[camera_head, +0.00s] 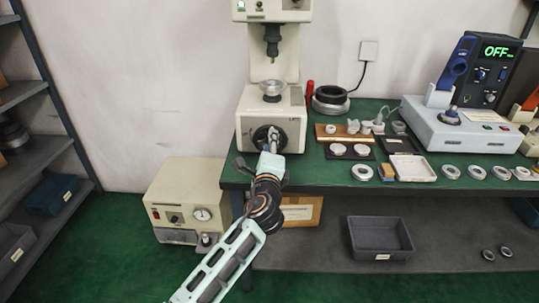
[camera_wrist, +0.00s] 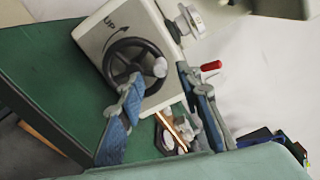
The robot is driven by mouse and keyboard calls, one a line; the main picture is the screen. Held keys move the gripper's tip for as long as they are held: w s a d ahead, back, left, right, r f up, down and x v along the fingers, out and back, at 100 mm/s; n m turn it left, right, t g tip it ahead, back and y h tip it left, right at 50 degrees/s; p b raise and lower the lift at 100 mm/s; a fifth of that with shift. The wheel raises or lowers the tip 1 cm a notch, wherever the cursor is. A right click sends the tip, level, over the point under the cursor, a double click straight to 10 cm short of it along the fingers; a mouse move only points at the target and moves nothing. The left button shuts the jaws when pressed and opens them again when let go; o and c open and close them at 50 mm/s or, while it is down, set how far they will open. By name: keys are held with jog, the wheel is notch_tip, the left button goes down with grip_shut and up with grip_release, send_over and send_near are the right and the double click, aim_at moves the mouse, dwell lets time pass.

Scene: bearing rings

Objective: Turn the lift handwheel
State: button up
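The lift handwheel (camera_head: 258,136) is a black spoked wheel on the front of a cream press-like machine (camera_head: 246,122), partly hidden by my gripper in the head view. In the wrist view the handwheel (camera_wrist: 122,50) shows its rim, spokes and a pale round knob (camera_wrist: 160,67) at its edge. The label "UP" with a curved arrow is printed beside it. My gripper (camera_head: 272,138) is in front of the wheel. In the wrist view its fingers (camera_wrist: 158,80) are spread apart, with the knob appearing between the tips. I cannot tell whether either finger touches it.
The machine stands at the left end of a green bench (camera_head: 393,180). A red-handled tool (camera_head: 310,92) and a dark ring (camera_head: 330,98) are close on its right. Trays, rings and a blue-grey device (camera_head: 460,125) lie farther right. A cream box with a gauge (camera_head: 185,198) stands below left.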

jog(key=s, duration=0.7)
jog(key=shift+w, duration=0.1)
